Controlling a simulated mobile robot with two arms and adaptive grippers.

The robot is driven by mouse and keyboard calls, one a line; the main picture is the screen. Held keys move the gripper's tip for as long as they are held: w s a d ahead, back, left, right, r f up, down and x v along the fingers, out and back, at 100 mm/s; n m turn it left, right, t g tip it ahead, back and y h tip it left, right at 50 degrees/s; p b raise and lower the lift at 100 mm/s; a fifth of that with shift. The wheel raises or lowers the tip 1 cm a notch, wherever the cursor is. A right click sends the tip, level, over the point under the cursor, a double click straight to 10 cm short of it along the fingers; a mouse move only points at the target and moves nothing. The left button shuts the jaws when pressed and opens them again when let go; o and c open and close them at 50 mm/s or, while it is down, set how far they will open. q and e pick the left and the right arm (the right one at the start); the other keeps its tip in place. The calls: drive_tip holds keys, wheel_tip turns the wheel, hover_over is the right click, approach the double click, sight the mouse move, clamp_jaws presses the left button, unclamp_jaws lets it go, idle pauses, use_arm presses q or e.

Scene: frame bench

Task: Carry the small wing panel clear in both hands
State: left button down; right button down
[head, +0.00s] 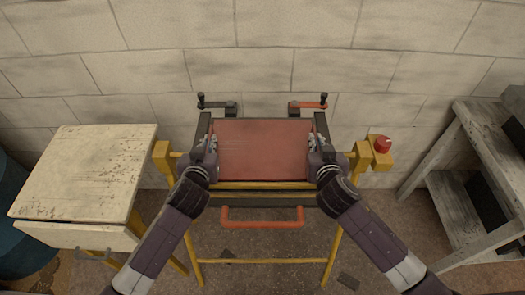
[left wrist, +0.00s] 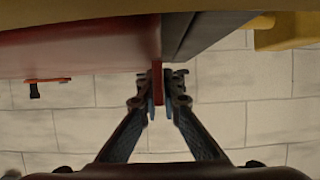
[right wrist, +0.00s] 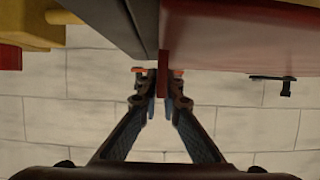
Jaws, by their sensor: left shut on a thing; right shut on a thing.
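The small wing panel (head: 262,150) is a flat dark-red sheet lying within a dark frame on a yellow-legged bench. My left gripper (head: 212,142) is at the panel's left edge. In the left wrist view its fingers (left wrist: 158,90) are shut on a red edge piece of the panel (left wrist: 80,50). My right gripper (head: 313,142) is at the panel's right edge. In the right wrist view its fingers (right wrist: 163,90) are shut on a matching red edge piece of the panel (right wrist: 240,35). The fingertips are small and partly hidden in the head view.
A black crank clamp (head: 217,105) and an orange-handled one (head: 308,105) stand at the frame's back corners. A red button (head: 382,144) sits on a yellow post at right. An orange handle (head: 262,222) is in front.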

use_arm(q)
drive_tip(key=shift+w+f+b, duration=0.1)
drive_tip(key=shift+f+b, duration=0.3)
drive_tip(key=shift+f, duration=0.1)
use_arm(e)
drive_tip(key=shift+w+f, duration=0.1)
drive_tip(key=shift+f, duration=0.4)
use_arm(q)
drive_tip(key=c, duration=2.1)
unclamp_jaws()
drive_tip(key=shift+r, duration=0.1)
use_arm(e)
drive_tip(key=c, duration=2.1)
unclamp_jaws()
drive_tip(key=shift+r, duration=0.1)
use_arm(q)
drive_tip(key=shift+s, duration=0.25)
drive_tip(key=v, duration=1.1)
drive_tip(key=shift+s+r, duration=0.1)
drive_tip(key=shift+s, duration=0.3)
use_arm(e)
drive_tip(key=shift+s, duration=0.3)
drive_tip(key=v, duration=1.1)
drive_tip(key=shift+s+r, duration=0.15)
drive_tip(key=shift+s, duration=0.2)
use_arm(q)
drive_tip(key=shift+a, duration=0.1)
